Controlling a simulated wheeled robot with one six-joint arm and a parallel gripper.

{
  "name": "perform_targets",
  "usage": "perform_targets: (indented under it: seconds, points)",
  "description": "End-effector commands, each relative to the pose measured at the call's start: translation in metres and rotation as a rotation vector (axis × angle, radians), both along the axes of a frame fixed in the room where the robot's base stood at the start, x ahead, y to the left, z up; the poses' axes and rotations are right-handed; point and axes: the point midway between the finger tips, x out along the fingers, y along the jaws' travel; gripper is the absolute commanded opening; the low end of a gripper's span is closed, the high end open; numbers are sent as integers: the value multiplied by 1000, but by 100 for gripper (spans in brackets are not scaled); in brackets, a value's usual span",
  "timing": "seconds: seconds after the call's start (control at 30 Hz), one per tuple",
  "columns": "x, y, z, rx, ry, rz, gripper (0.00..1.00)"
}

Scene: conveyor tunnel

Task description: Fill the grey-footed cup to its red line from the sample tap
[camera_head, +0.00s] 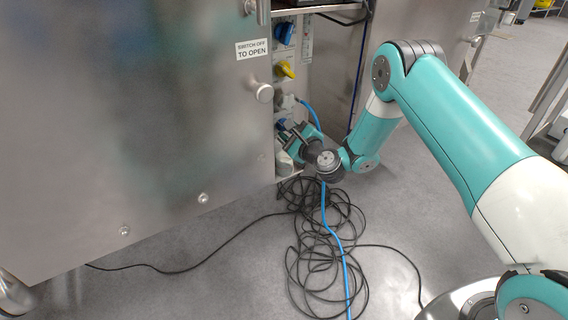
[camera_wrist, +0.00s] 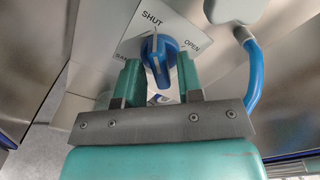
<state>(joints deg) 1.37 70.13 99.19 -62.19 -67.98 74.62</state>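A blue knob (camera_wrist: 158,58) sits on a white plate (camera_wrist: 180,28) marked SHUT and OPEN; a third word at left is partly hidden. The knob's white line points up at SHUT. My gripper (camera_wrist: 160,80) has its two teal fingers apart, one on each side of the knob. I cannot tell whether they touch it. In the head view, my gripper (camera_head: 290,138) is at the low blue knob (camera_head: 282,124) in the cabinet opening. A pale object (camera_head: 284,163) shows just below it; I cannot tell whether it is the cup. No red line or water can be made out.
A yellow knob (camera_head: 285,70) and another blue knob (camera_head: 284,33) are higher on the panel. A blue hose (camera_wrist: 254,75) bends close to my gripper's right. A steel door (camera_head: 140,130) stands at left. Coiled black cable (camera_head: 325,245) lies on the floor below.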

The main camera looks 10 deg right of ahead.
Motion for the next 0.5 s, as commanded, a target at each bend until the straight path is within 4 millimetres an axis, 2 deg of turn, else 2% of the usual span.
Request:
perform_targets:
  seconds: [0.07,0.1,0.23,0.5]
  points:
    - [0,0,0,0,0,0,34]
    - [0,0,0,0,0,0,29]
    - [0,0,0,0,0,0,0]
    - [0,0,0,0,1,1,0]
